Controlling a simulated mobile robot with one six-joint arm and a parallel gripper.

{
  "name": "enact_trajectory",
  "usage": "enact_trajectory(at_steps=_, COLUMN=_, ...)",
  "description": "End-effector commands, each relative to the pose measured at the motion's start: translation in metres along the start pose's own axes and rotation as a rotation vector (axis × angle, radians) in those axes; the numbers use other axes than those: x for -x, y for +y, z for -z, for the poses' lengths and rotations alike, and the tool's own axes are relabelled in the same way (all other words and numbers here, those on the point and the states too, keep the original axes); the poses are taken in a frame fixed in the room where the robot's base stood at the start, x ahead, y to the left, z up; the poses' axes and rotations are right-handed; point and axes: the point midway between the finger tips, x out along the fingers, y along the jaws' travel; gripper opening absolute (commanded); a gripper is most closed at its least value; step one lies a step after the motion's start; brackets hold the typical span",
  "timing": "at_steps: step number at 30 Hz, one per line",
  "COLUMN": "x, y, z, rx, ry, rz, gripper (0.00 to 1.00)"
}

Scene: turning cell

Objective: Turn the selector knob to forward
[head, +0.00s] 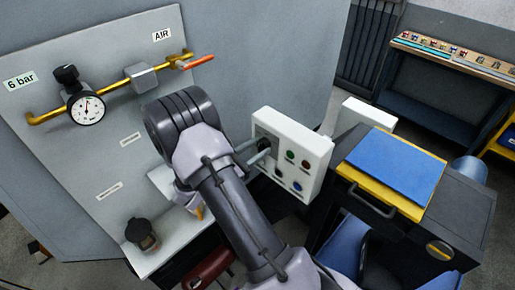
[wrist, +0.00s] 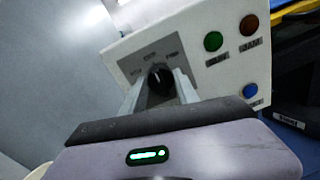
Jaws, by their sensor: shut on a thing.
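The white control box (head: 297,133) stands right of my arm in the head view and also shows in the wrist view (wrist: 205,35). The black selector knob (wrist: 159,78) sits on its grey label plate (wrist: 140,66), with three small labels around the knob's upper side. My gripper (wrist: 160,88) is shut on the knob, one finger on each side. The knob's pale mark points roughly up, near the middle label; the labels are too blurred to read surely. In the head view my gripper (head: 259,157) reaches the box's left part, and the knob is mostly hidden.
Green (wrist: 213,41), red-brown (wrist: 249,23) and blue (wrist: 250,90) buttons sit right of the knob. A dark cabinet with a blue-topped yellow tray (head: 395,165) stands to the right. A panel with a pressure gauge (head: 86,108) and brass pipe is at left.

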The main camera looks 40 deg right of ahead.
Motion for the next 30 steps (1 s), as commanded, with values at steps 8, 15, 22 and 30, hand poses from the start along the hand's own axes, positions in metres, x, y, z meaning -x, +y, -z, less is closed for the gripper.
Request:
enact_trajectory(at_steps=8, x=0.0001, y=-0.0001, z=0.0018, rx=-0.096, ry=0.006, rz=0.001, gripper=0.00)
enact_trajectory(at_steps=15, x=0.0001, y=-0.0005, z=0.0026, rx=-0.293, ry=0.018, rz=0.003, gripper=0.00)
enact_trajectory(at_steps=22, x=0.0000, y=-0.0010, z=0.0028, rx=-0.501, ry=0.031, rz=0.007, gripper=0.00)
enact_trajectory(at_steps=30, x=0.0000, y=-0.0011, z=0.0022, rx=-0.703, ry=0.045, rz=0.009, gripper=0.00)
